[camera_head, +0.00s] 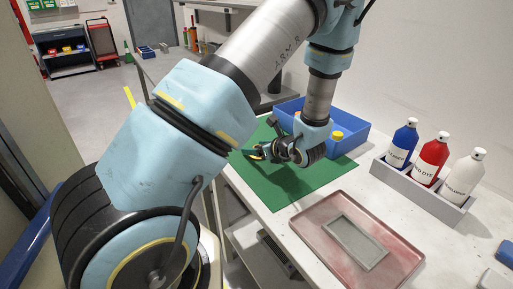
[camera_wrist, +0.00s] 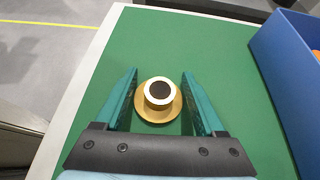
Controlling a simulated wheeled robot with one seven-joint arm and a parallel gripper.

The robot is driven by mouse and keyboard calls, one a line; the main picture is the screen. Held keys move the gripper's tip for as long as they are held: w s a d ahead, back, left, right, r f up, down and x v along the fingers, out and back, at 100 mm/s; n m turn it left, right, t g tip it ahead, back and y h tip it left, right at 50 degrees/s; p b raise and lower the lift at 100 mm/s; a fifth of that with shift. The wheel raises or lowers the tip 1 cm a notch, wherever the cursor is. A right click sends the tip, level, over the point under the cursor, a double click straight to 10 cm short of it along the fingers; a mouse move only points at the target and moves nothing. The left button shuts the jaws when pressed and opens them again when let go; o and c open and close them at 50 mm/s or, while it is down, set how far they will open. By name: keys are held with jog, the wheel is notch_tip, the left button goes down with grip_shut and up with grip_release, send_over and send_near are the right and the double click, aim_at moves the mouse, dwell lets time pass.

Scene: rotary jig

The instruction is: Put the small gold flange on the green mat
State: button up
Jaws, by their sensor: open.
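The small gold flange (camera_wrist: 157,115), a round gold disc with a raised collar and a dark central hole, is on the green mat (camera_wrist: 215,50) in the wrist view. My gripper (camera_wrist: 159,78) is open, with one teal finger on each side of the flange and a gap visible on both sides. In the head view my gripper (camera_head: 259,152) is low over the green mat (camera_head: 300,185), near its left part. There the flange is largely hidden by the gripper, and I cannot make it out clearly.
A blue bin (camera_head: 352,141) with yellow parts stands behind the mat; its wall (camera_wrist: 288,80) is at right in the wrist view. A reddish tray (camera_head: 312,225) holding a grey plate (camera_head: 356,243) lies in front. A grey rack (camera_head: 420,190) of bottles stands right.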

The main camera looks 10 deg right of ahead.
jog(key=shift+r, duration=0.15)
jog(key=shift+s+d+r, duration=0.1)
jog(key=shift+s, duration=0.05)
jog(key=b+v, duration=0.2)
jog(key=v, duration=0.9)
jog(key=shift+s+r, duration=0.15)
jog(key=shift+s, duration=0.1)
jog(key=a+n+g, duration=0.1)
jog(key=a+n, duration=0.1)
jog(key=a, duration=0.1)
jog(key=a+n+g+y, duration=0.1)
jog(key=a+n+g, duration=0.1)
jog(key=a, duration=0.1)
jog(key=a+n+g, duration=0.1)
jog(key=a+n, duration=0.1)
jog(key=a, duration=0.1)
jog(key=shift+s+r+y, duration=0.2)
jog(key=shift+s+y, duration=0.1)
jog(key=shift+s, duration=0.1)
jog(key=s+a+r+n+g+h, duration=0.2)
jog(key=a+n+h, duration=0.2)
jog(key=n, duration=0.7)
jog(key=s+a+r+n+g+h, duration=0.2)
jog(key=a+n, duration=0.5)
jog(key=n, duration=0.5)
jog(key=shift+a+g+h, duration=0.35)
jog(key=shift+g+h, duration=0.25)
jog(key=shift+h, duration=0.3)
jog(key=shift+r, duration=0.15)
